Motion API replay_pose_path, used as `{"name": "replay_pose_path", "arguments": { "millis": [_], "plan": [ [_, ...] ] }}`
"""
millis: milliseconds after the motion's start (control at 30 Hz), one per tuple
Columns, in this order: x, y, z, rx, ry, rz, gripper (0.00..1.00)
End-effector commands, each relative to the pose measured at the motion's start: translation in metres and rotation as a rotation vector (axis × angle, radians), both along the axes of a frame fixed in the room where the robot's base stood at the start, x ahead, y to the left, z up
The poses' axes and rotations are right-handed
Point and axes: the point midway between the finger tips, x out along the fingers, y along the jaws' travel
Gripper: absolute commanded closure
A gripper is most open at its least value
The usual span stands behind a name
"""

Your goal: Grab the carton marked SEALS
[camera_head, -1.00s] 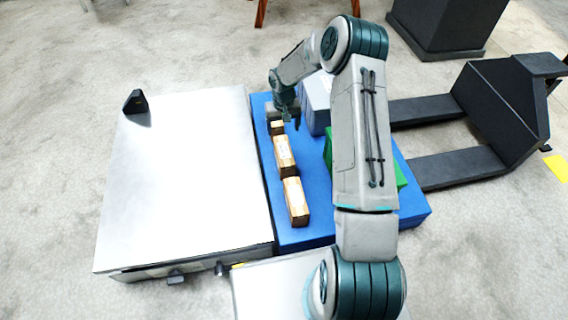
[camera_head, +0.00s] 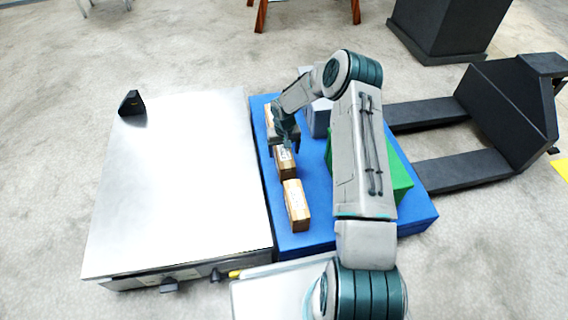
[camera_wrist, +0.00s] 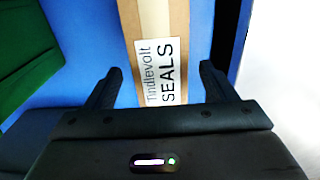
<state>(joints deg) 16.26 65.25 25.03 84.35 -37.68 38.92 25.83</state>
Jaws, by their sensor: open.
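The carton marked SEALS (camera_wrist: 163,70) is brown with a white label reading "Tindlevolt SEALS" in the wrist view. It lies between the two fingers of my gripper (camera_wrist: 160,69), which are open with a gap on each side. In the head view my gripper (camera_head: 288,146) is at the far end of the middle brown carton (camera_head: 286,164), which appears to be this one. The gripper and arm hide part of its far end. Whether the fingers reach down beside the carton I cannot tell.
Another brown carton (camera_head: 296,206) stands nearer on the blue platform (camera_head: 318,190). A green box (camera_head: 398,175) and a grey-blue box (camera_head: 320,118) are partly behind my arm. A steel-topped machine (camera_head: 180,190) adjoins the platform's left. Dark forks (camera_head: 455,170) extend at right.

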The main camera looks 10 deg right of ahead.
Motion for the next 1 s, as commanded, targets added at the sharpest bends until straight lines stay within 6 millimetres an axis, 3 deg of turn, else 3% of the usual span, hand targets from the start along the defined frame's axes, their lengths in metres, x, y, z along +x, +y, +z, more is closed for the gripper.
{"name": "replay_pose_path", "arguments": {
  "millis": [33, 100, 333, 500, 567, 833, 1000],
  "plan": [
    [0.000, 0.000, -0.013, 0.001, 0.002, 0.000, 0.22],
    [0.000, 0.000, -0.017, 0.001, 0.001, 0.000, 0.22],
    [0.000, 0.000, -0.016, 0.000, 0.000, 0.000, 0.25],
    [0.000, 0.000, -0.016, 0.000, 0.001, 0.001, 0.72],
    [0.000, 0.000, -0.016, 0.000, 0.001, 0.001, 0.85],
    [0.001, 0.000, -0.010, -0.001, -0.001, 0.001, 0.85],
    [0.001, 0.000, 0.018, -0.001, -0.004, 0.000, 0.85]
  ]
}}
